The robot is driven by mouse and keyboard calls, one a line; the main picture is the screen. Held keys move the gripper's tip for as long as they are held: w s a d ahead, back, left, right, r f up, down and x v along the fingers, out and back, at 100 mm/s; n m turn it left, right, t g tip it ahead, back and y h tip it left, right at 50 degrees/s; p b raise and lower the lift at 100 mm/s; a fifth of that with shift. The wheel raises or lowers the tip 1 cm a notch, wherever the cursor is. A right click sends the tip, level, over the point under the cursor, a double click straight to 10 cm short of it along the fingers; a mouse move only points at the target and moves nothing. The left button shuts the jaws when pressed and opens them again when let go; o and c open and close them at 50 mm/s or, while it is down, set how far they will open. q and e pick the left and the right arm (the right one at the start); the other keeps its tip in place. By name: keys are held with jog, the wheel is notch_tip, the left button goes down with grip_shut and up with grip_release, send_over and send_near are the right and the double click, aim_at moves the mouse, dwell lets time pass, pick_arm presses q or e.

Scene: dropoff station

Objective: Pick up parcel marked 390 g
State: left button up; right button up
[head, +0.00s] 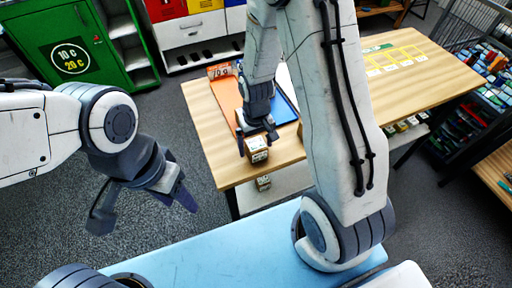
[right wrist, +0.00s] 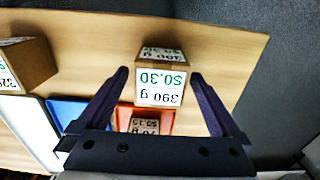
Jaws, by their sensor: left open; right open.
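The parcel marked 390 g (head: 256,149) is a small brown box with white labels on the wooden table (head: 225,171), near its front left corner. In the right wrist view the parcel (right wrist: 161,80) shows labels reading 390 g and $0.30, upside down. My right gripper (head: 258,138) is open just above the parcel; in the right wrist view its fingers (right wrist: 160,78) appear on either side of it, with gaps. I cannot tell whether they touch it. My left gripper (head: 143,208) is open and empty, over the floor left of the table.
An orange tray (head: 222,92) and a blue tray (head: 284,108) lie behind the parcel. Another brown box (right wrist: 30,65) stands on the table at left in the right wrist view. A green cabinet (head: 110,75) and a dark shelf (head: 470,115) stand beyond.

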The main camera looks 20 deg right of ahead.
jog(key=shift+f, duration=0.45)
grip_shut()
jog(key=shift+r, duration=0.1)
